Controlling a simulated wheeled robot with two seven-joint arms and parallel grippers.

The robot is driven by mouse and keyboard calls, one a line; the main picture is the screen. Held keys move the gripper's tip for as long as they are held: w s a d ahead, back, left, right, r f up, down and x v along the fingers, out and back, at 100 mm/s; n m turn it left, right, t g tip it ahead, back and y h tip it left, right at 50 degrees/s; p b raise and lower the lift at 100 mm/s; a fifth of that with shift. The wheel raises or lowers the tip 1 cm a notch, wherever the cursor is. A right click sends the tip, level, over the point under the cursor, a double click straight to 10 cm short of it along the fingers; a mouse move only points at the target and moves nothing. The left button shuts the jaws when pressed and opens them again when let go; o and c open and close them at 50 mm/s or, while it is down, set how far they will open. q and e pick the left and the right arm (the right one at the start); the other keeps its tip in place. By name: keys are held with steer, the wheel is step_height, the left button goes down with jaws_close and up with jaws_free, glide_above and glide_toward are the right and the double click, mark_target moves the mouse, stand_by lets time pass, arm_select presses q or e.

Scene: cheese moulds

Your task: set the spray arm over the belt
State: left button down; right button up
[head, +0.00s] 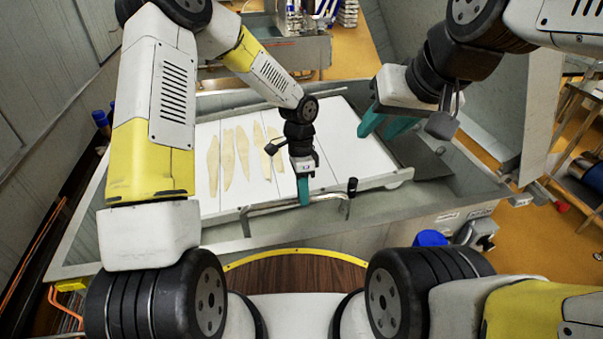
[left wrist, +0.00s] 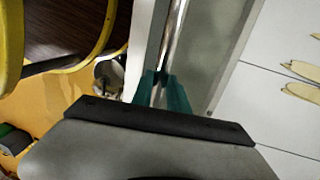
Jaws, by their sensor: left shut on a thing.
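The spray arm looks to be the bent shiny metal tube (head: 270,206) along the near edge of the white belt (head: 340,125). My left gripper (head: 303,190) is shut on this tube near its middle. In the left wrist view the tube (left wrist: 174,40) runs up from between the teal fingers (left wrist: 163,92), beside a grey edge. The tube's ends bend down toward the near side of the trough. My right gripper (head: 385,124) is open and empty above the right end of the belt.
Several pale, flat, elongated pieces (head: 243,152) lie on the belt's left half. A black knob (head: 352,186) stands by the tube's right end. The grey trough wall (head: 225,240) runs along the near side. The belt's right half is bare.

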arm_select(q)
steer(key=shift+w, duration=0.15)
steer(key=w+a+n+t+h, duration=0.1)
steer(key=w+a+n, duration=0.75)
steer(key=w, duration=0.25)
steer(key=w+a+n+t, duration=0.1)
steer(key=a+n, duration=0.8)
steer(key=a, duration=0.3)
steer(key=shift+w+a+n+t+h, duration=0.2)
steer(key=shift+w+n+t+h, duration=0.1)
steer(key=shift+w+n+h, duration=0.1)
steer(key=c, duration=1.3)
jaws_free()
steer(key=shift+s+a, duration=0.1)
steer(key=shift+a, duration=0.05)
steer(key=shift+c, duration=0.2)
steer(key=shift+o, duration=0.2)
